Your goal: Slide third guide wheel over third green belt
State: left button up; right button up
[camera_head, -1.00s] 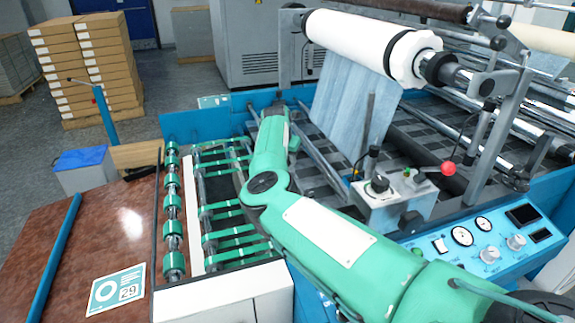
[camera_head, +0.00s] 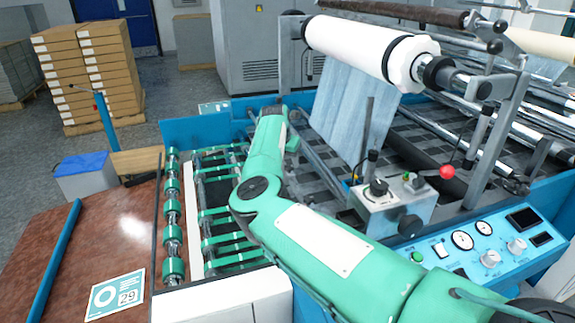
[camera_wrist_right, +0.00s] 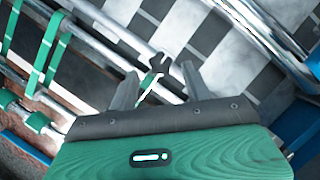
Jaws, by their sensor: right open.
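Several green guide wheels (camera_head: 174,268) sit along a metal shaft at the left side of the machine. Green belts (camera_head: 228,238) run crosswise on rollers to their right. I cannot tell which wheel or belt is the third. My right arm reaches over the belts and hides part of them; its gripper is hidden in the head view. In the right wrist view my right gripper (camera_wrist_right: 158,84) is open over the rollers. A small dark fitting and a green strip show between its fingers, apparently not gripped. Belts (camera_wrist_right: 45,55) and a wheel (camera_wrist_right: 37,122) lie to the left.
A white roll (camera_head: 360,45) hangs above. A brown table (camera_head: 110,225) lies left; stacked boxes (camera_head: 85,60) stand behind.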

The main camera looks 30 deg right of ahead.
pick_arm(q)
jog(key=shift+w+d+f+b, duration=0.1)
jog(key=shift+w+f+b, duration=0.7)
jog(key=shift+f+b, duration=0.35)
pick_arm(e)
jog(key=v, duration=1.1)
pick_arm(q)
jog(key=shift+s+r, duration=0.1)
pick_arm(e)
jog(key=shift+s+a+r, duration=0.1)
pick_arm(q)
jog(key=shift+s, duration=0.35)
